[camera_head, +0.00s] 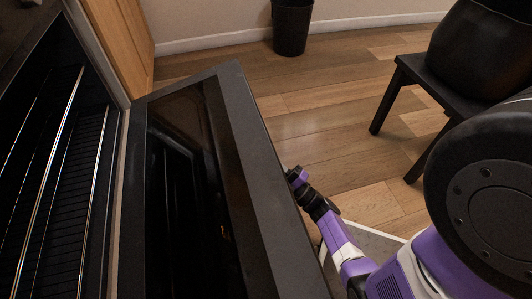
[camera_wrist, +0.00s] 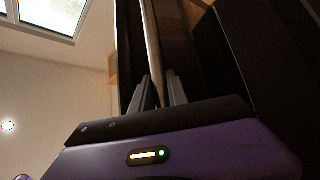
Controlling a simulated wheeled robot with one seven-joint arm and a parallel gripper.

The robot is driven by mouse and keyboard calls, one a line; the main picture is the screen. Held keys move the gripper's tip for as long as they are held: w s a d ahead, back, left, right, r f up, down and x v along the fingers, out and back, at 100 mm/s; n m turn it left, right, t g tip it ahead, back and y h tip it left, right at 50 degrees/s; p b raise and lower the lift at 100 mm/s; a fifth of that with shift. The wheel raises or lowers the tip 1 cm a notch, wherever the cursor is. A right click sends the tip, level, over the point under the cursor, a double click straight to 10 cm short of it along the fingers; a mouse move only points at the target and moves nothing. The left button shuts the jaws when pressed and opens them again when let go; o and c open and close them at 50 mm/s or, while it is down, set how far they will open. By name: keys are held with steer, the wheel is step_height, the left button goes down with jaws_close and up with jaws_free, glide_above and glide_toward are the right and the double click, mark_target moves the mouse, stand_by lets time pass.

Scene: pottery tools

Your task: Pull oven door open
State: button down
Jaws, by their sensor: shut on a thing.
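The oven door (camera_head: 253,190) is dark, with a glass inner panel. It hangs wide open, swung out from the oven (camera_head: 60,150) at the left of the head view. My gripper (camera_wrist: 161,95) is shut on the oven door handle (camera_wrist: 152,45), a long metal bar that runs between its two fingers in the wrist view. In the head view my gripper (camera_head: 297,177) is at the outer side of the door, near its right edge. The handle and fingertips are hidden behind the door there.
Wire racks (camera_head: 75,170) show inside the oven. A wooden cabinet panel (camera_head: 122,45) stands behind the door. A black bin (camera_head: 292,27) is by the far wall. A dark stool (camera_head: 440,85) bearing a black rounded object is at the right. Wooden floor between them is clear.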

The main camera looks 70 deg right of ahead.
steer(key=shift+s+f, duration=0.1)
steer(key=shift+f, duration=0.5)
steer(key=c, duration=1.3)
jaws_free()
